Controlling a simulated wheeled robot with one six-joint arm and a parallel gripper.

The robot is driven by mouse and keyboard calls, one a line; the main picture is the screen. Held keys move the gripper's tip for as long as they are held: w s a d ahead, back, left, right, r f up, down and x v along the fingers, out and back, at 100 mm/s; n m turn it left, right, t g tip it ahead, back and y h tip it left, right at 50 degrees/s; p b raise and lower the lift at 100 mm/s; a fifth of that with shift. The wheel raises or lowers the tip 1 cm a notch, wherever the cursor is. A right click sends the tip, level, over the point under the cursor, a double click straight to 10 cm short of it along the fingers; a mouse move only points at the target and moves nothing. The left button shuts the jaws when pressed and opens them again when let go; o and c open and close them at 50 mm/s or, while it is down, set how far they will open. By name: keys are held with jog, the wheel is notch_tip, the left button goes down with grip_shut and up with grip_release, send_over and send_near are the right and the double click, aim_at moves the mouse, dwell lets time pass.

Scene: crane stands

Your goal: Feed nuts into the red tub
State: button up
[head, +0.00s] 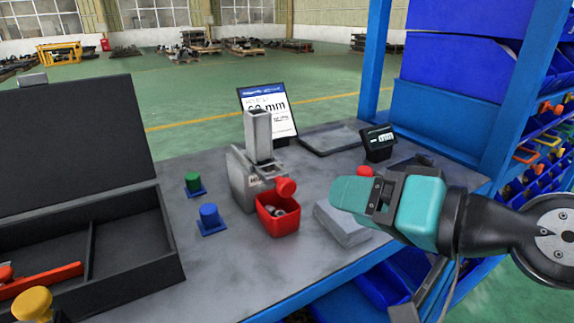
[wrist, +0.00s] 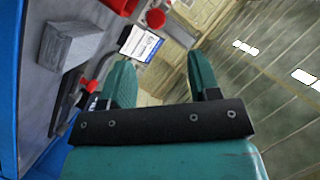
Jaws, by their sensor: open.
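The red tub (head: 278,214) sits on the grey bench below a grey dispenser (head: 256,150) with a tall upright hopper. A few grey nuts (head: 280,211) lie in the tub. A round red knob (head: 286,187) sticks out of the dispenser just above the tub; it also shows in the wrist view (wrist: 153,18). The tub (wrist: 120,4) is partly cut off at the top of the wrist view. My teal gripper (head: 352,194) is right of the tub, apart from it, above a grey block. In the wrist view my gripper (wrist: 157,78) is open, with nothing between its fingers.
The grey block (head: 341,222) stands right of the tub. Blue (head: 210,218) and green (head: 193,183) knobs stand left of the dispenser. An open black case (head: 125,239) fills the left. A display (head: 268,110) stands behind; a blue rack (head: 450,110) is at right.

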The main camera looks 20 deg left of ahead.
aim_at(290, 190)
jog(key=p+x, duration=0.5)
jog(key=p, duration=0.2)
jog(key=p+x, duration=0.6)
jog(key=shift+w+d+p, duration=0.1)
jog(key=shift+w+p, duration=0.1)
jog(key=shift+p, duration=0.2)
jog(key=shift+w+a+f+p, duration=0.35)
jog(key=shift+a+f, duration=0.1)
jog(key=shift+a, duration=0.15)
